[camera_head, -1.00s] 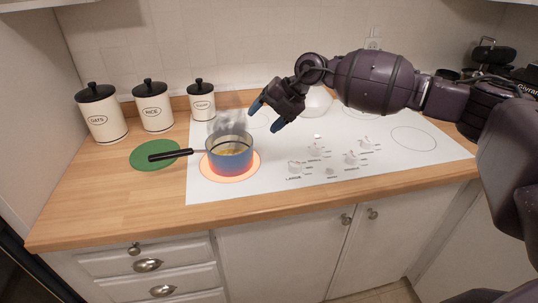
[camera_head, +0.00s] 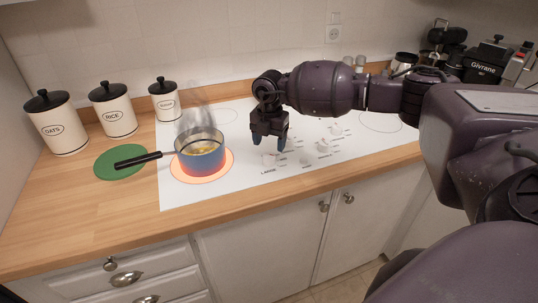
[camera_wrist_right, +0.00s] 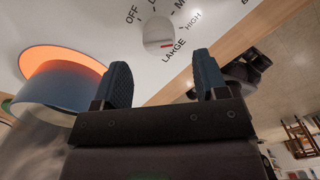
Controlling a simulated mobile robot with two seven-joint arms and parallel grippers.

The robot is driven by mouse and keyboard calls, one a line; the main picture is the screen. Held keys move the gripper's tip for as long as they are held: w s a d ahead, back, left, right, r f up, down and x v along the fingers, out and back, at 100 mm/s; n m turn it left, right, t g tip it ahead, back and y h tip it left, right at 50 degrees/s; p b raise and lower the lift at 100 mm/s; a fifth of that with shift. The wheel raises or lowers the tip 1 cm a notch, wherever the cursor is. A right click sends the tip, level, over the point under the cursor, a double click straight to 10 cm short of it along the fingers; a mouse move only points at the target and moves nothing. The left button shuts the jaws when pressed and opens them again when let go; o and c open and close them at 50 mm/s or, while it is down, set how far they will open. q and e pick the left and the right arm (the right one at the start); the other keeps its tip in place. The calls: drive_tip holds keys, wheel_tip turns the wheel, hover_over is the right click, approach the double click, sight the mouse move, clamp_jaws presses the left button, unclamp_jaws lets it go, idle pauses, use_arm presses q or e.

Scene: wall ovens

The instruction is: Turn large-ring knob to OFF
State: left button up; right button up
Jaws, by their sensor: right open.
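The white knob labelled LARGE (camera_head: 269,160) is at the front of the white cooktop, right of the glowing burner. In the right wrist view the knob (camera_wrist_right: 158,37) is a round white dial with OFF and HIGH marked around it; its exact setting is hard to read. My right gripper (camera_head: 268,144) points down just above this knob, its blue fingertips apart. In the right wrist view the gripper (camera_wrist_right: 162,72) is open and empty, with the knob beyond the gap between the fingers. My left gripper is not in view.
A steaming blue pot (camera_head: 201,158) sits on the glowing red burner (camera_head: 225,172), its black handle pointing left over a green mat (camera_head: 106,168). Other white knobs (camera_head: 323,147) stand close on the right. Canisters (camera_head: 115,112) line the back left.

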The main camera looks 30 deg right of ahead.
sight(269, 154)
drive_tip(key=shift+f, duration=2.55)
drive_tip(key=c, duration=0.9)
